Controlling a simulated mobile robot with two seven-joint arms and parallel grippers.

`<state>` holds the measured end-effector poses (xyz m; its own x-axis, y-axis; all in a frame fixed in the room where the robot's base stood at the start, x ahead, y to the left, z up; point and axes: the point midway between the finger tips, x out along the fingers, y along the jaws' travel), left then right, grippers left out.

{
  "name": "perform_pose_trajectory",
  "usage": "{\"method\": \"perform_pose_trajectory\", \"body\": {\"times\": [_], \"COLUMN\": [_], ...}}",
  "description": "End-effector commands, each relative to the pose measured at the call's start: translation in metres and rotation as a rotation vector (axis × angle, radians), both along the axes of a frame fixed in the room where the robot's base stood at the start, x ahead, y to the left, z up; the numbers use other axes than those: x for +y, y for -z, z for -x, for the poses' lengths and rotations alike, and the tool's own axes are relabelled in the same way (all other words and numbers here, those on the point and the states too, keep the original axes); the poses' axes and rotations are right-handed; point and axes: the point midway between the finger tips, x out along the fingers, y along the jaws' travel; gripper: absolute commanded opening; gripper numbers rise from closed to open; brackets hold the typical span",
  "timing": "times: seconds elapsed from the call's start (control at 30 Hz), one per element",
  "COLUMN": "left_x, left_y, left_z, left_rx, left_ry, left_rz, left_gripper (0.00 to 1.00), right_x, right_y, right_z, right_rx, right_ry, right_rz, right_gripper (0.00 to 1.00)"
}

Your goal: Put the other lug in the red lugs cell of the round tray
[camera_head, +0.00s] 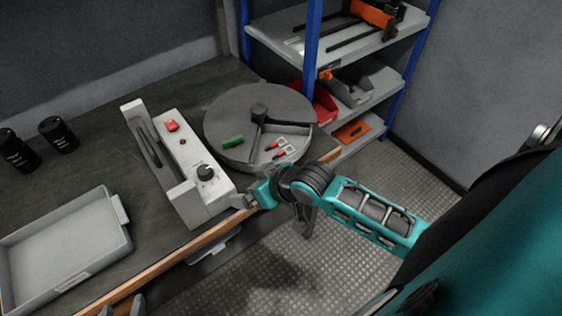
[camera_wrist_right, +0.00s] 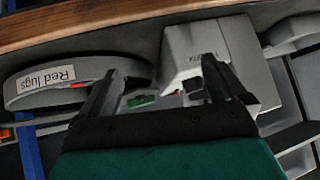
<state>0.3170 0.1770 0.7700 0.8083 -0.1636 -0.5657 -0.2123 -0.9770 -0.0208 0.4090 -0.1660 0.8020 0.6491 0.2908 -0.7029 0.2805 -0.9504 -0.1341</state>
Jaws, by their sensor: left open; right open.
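The round grey tray (camera_head: 222,119) stands on the bench near its right end, with a raised hub and dividers. Two small red lugs (camera_head: 276,150) with pale ends lie side by side in its front right part. A green piece (camera_head: 233,141) lies to their left. In the right wrist view the tray rim (camera_wrist_right: 22,98) carries a "Red lugs" label (camera_wrist_right: 45,80). My right gripper (camera_head: 242,202) is open and empty, at the bench edge in front of the tray; its fingers (camera_wrist_right: 164,72) show apart. My left gripper (camera_head: 122,305) is open at the bottom edge, partly cut off.
A grey fixture (camera_head: 190,160) with a red switch and black knob stands left of the tray. An empty grey bin (camera_head: 66,246) and two black cylinders (camera_head: 58,136) are further left. A blue-post shelf (camera_head: 313,50) stands behind the tray on the right.

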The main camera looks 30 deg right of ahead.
Motion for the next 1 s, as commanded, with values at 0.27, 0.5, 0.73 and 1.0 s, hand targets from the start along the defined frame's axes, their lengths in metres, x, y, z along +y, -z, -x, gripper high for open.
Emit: {"method": "perform_pose_trajectory", "body": {"times": [0.27, 0.5, 0.73, 1.0], "left_x": [0.0, 0.0, 0.0, 0.0], "left_y": [0.0, 0.001, 0.002, 0.002], "left_z": [0.0, 0.001, 0.003, 0.003], "left_rx": [0.001, 0.003, 0.006, 0.007], "left_ry": [0.0, 0.0, -0.001, -0.001], "left_rz": [0.0, -0.001, 0.0, -0.001], "left_gripper": [0.55, 0.55, 0.55, 0.55], "right_x": [-0.006, -0.011, -0.011, -0.011], "right_y": [0.03, 0.032, 0.032, 0.033], "right_z": [0.075, 0.094, 0.094, 0.094], "right_rx": [-0.171, -0.218, -0.217, -0.217], "right_ry": [0.075, 0.084, 0.084, 0.084], "right_rz": [0.065, 0.106, 0.106, 0.104], "right_gripper": [0.99, 0.99, 0.99, 0.99]}}
